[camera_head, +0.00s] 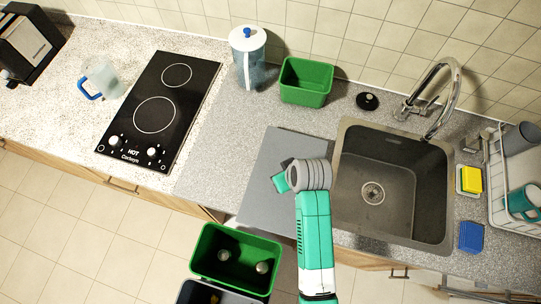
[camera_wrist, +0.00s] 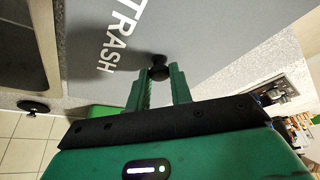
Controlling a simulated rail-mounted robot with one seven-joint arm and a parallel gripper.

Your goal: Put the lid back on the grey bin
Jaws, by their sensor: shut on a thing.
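The lid is a flat grey panel (camera_head: 268,165) over the counter just left of the sink, with its lower corner past the front edge. In the wrist view the lid (camera_wrist: 205,45) shows white "TRASH" lettering and a black knob (camera_wrist: 159,72). My gripper (camera_wrist: 160,80) is shut on that knob. In the head view my gripper (camera_head: 281,181) is above the lid and partly hidden by my wrist. I cannot tell whether the lid touches the counter. The dark grey bin (camera_head: 197,290) stands open at the bottom edge, partly cut off, with something yellowish inside.
An open green bin (camera_head: 268,285) with cans inside adjoins the grey bin. The sink (camera_head: 425,190) and tall faucet (camera_head: 450,80) are right of the lid. A green tub (camera_head: 305,92) and a pitcher (camera_head: 247,65) stand behind it. The cooktop (camera_head: 160,110) is left.

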